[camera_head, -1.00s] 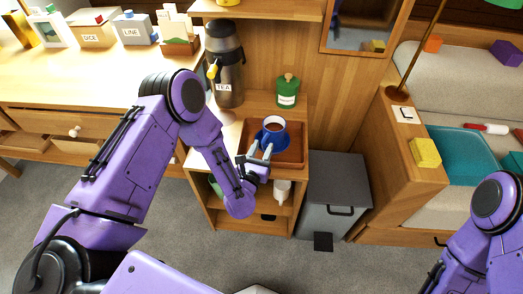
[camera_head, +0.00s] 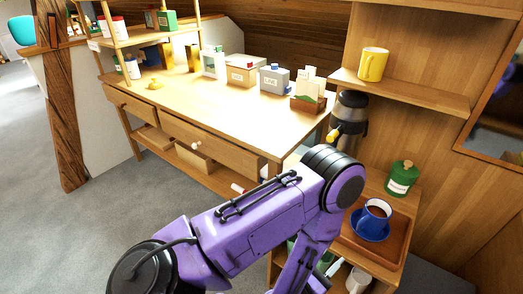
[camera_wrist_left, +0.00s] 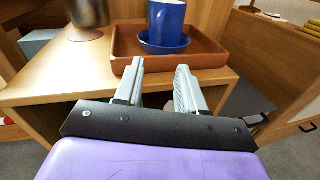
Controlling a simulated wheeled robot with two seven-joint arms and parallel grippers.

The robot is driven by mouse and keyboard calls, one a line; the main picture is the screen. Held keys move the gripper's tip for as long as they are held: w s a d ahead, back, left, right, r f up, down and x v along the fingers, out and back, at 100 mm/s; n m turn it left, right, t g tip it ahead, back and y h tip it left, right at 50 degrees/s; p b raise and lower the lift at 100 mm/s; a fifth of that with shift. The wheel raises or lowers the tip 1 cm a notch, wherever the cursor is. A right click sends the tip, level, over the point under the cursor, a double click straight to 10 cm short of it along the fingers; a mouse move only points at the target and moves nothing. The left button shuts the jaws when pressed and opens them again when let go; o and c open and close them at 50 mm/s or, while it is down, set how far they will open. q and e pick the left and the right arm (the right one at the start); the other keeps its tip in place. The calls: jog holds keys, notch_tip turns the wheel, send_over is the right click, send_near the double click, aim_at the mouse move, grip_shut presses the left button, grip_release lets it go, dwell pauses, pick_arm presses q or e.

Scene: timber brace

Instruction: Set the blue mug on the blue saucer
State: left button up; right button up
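The blue mug (camera_head: 374,217), with dark liquid inside, stands upright on the blue saucer (camera_head: 369,233). Both are in a brown wooden tray (camera_head: 399,255) on the low shelf unit. In the left wrist view the mug (camera_wrist_left: 167,22) rests on the saucer (camera_wrist_left: 150,48), and its top is cut off. My left gripper (camera_wrist_left: 160,70) is open and empty, in front of the tray's near edge, apart from the mug. In the head view my left gripper (camera_head: 327,265) is partly hidden by my arm. My right gripper is not in view.
A green lidded jar (camera_head: 402,180) stands behind the tray, and a tea flask (camera_head: 349,122) stands left of it. A yellow mug (camera_head: 373,64) sits on the upper shelf. The desk (camera_head: 225,115) at left holds boxes along its back; its front is mostly clear.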

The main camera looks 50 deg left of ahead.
pick_arm(q)
jog(key=s+a+f+m+g+y, duration=0.1)
jog(key=s+a+f+m+g, duration=0.45)
jog(key=m, duration=0.55)
jog(key=s+a+f+m+g, duration=0.2)
jog(key=s+f+m+g, duration=0.2)
jog(key=s+f+m, duration=0.5)
jog(key=s+a+f+m+g+y, duration=0.1)
jog(key=s+a+f+m+g, duration=0.15)
jog(key=s+m+g, duration=0.45)
jog(key=r+p, duration=0.1)
jog(key=r+m+t+p, duration=0.1)
jog(key=r, duration=0.1)
jog(key=w+r+t+p, duration=0.1)
jog(key=r+p, duration=0.1)
jog(key=shift+w+a, duration=0.1)
jog(key=shift+a, duration=0.2)
